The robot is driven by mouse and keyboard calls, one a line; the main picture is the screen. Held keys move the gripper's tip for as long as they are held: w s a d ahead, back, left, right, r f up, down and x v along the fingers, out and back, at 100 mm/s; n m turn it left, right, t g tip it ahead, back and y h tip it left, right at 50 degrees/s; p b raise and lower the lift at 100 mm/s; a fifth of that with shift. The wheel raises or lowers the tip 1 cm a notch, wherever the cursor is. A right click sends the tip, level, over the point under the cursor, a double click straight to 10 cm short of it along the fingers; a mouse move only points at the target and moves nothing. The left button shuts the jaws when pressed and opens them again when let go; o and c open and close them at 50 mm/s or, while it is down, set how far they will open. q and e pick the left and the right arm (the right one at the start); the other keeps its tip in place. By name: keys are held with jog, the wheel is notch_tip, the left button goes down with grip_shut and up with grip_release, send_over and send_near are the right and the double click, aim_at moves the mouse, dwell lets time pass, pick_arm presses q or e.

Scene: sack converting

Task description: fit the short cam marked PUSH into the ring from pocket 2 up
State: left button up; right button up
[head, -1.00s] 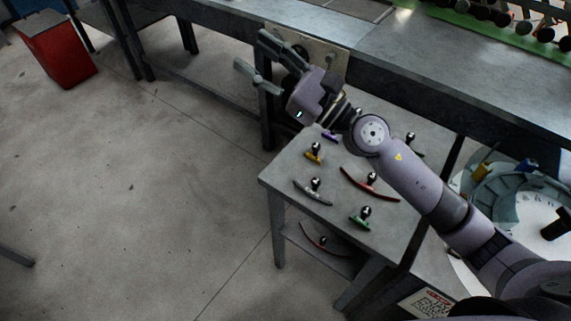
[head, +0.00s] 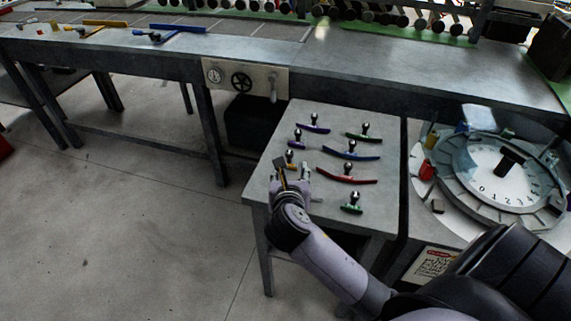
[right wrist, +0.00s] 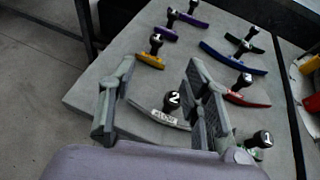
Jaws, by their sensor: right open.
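My right gripper (head: 292,176) is open over the near left part of the small grey table; in the right wrist view its fingers (right wrist: 160,78) stand on either side of a grey curved cam (right wrist: 150,117) with a black knob marked 2. That cam's white label is too blurred to read surely. Nothing is held. I cannot make out PUSH on any cam. A short yellow cam (right wrist: 149,61) with knob 1 lies just beyond; a short green cam (head: 352,209) lies at the right. The ring (head: 450,182) surrounds a white numbered dial (head: 500,184); its pocket 2 is unclear. My left gripper is out of view.
On the table (head: 262,188) also lie a red cam (head: 340,178), a blue cam (head: 345,155), purple cams (head: 313,129) and another green cam (head: 357,136). A bench (head: 400,75) with a valve panel (head: 220,75) runs behind. Red and blue pieces stand at the ring.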

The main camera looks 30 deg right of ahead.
aim_at(289, 154)
jog(key=x, duration=0.9)
jog(key=shift+w, duration=0.2)
jog(key=x, duration=0.5)
jog(key=shift+w+a+p, duration=0.1)
jog(key=shift+p, duration=0.25)
jog(key=shift+c, duration=0.5)
grip_shut()
